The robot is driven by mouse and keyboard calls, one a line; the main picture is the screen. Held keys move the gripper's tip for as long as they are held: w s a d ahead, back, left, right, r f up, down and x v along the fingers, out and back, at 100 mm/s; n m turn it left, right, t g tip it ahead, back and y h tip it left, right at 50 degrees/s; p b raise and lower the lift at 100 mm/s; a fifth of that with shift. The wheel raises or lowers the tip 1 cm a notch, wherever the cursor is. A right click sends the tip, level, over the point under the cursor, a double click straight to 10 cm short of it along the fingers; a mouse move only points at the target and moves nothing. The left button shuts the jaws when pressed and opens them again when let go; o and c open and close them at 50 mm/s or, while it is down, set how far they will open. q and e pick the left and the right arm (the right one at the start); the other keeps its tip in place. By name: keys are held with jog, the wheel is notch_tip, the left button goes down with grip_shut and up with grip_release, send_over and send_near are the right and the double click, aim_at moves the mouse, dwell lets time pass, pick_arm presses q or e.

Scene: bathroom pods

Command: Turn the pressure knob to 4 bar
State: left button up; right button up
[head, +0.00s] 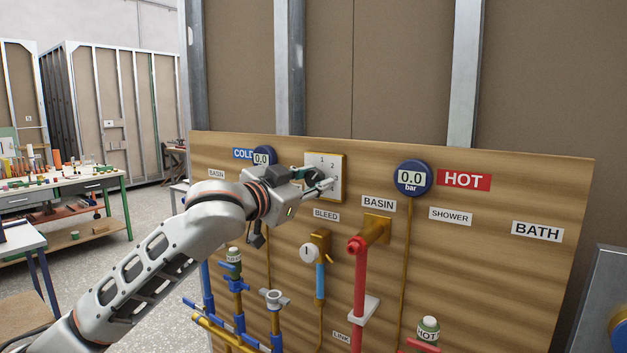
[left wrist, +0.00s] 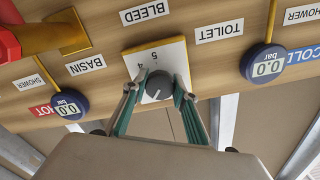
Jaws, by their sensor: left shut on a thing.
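The pressure knob is a dark round knob (left wrist: 159,82) on a pale, yellow-edged dial plate (left wrist: 176,52), upside down in the left wrist view. Numbers 4 and 5 show there. In the head view the plate (head: 338,164) shows 1 and 2, and the knob is mostly hidden by my gripper. My left gripper (head: 318,180) reaches in from the left. Its green-sided fingers (left wrist: 157,88) lie on both sides of the knob and are shut on it. A light pointer line shows on the knob, but its exact number is unclear. My right gripper is out of view.
The cold gauge (head: 262,157) and hot gauge (head: 411,178) both read 0.0. Below the plate are a bleed valve (head: 309,253), a red pipe (head: 359,290) and blue pipe fittings. Workbenches stand at the left.

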pick_arm(q)
jog(key=m, duration=0.4)
jog(key=shift+m, duration=0.4)
jog(key=m, duration=0.4)
jog(key=shift+m, duration=0.3)
jog(key=m, duration=0.4)
jog(key=shift+r, duration=0.1)
jog(key=m, duration=0.5)
jog(key=shift+m, duration=0.3)
jog(key=o, duration=1.1)
